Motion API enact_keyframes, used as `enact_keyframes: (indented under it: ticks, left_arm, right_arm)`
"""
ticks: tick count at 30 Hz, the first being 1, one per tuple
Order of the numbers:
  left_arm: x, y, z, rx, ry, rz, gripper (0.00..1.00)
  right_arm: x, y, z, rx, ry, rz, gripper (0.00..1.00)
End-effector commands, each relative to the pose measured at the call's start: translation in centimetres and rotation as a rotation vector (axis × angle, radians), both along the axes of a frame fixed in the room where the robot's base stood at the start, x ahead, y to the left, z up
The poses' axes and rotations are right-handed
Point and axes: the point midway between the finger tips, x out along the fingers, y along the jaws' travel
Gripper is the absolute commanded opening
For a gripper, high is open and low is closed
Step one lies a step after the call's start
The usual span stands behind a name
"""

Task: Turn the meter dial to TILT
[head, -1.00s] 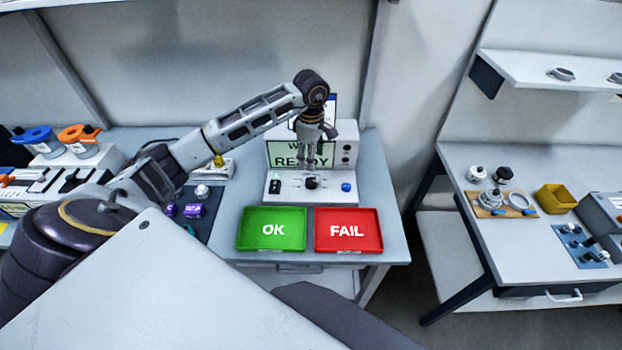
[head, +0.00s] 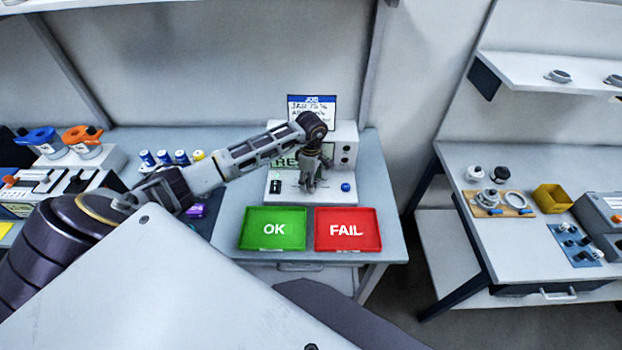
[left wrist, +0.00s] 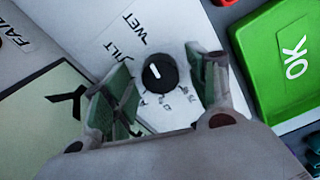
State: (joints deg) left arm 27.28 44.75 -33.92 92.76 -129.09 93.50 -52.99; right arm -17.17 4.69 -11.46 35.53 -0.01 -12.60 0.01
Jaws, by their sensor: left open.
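The meter (head: 345,150) stands at the back of the bench, with a green screen partly hidden by my left arm. Its black dial (left wrist: 160,73) shows in the left wrist view, with a short white mark on its upper-left part. Printed labels TILT (left wrist: 125,50) and WET (left wrist: 146,28) lie up and left of it; smaller marks below are hard to read. My left gripper (head: 308,186) is over the meter's front panel, pointing down and hiding the dial in the head view. In the left wrist view its open fingers are on either side of the dial, with gaps visible.
A green OK tray (head: 245,243) and a red FAIL tray (head: 375,245) lie in front of the meter. A blue knob (head: 345,187) is right of the gripper, and a black switch (head: 275,186) is left. A job card (head: 312,103) stands behind the meter.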

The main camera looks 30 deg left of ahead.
Motion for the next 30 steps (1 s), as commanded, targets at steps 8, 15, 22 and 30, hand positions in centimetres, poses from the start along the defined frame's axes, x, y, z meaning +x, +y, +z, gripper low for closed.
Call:
enact_keyframes:
  ticks: [8, 15, 22, 30]
  left_arm:
    - [-0.02, 0.01, -0.23, 0.000, 0.000, 0.000, 0.58]
    - [-0.02, 0.01, -0.21, 0.000, 0.001, 0.000, 0.35]
    - [-0.02, 0.01, -0.19, 0.000, 0.001, 0.000, 0.12]
    - [0.00, 0.04, -0.18, 0.000, 0.000, 0.022, 0.12]
  right_arm:
    - [-0.05, 0.15, 0.01, 0.002, 0.000, -0.001, 0.49]
    - [-0.07, 0.37, -0.01, 0.004, 0.001, -0.002, 0.49]
    - [-0.08, 0.37, -0.01, 0.004, 0.001, -0.002, 0.49]
    - [-0.09, 0.36, -0.15, 0.004, 0.001, -0.002, 0.49]
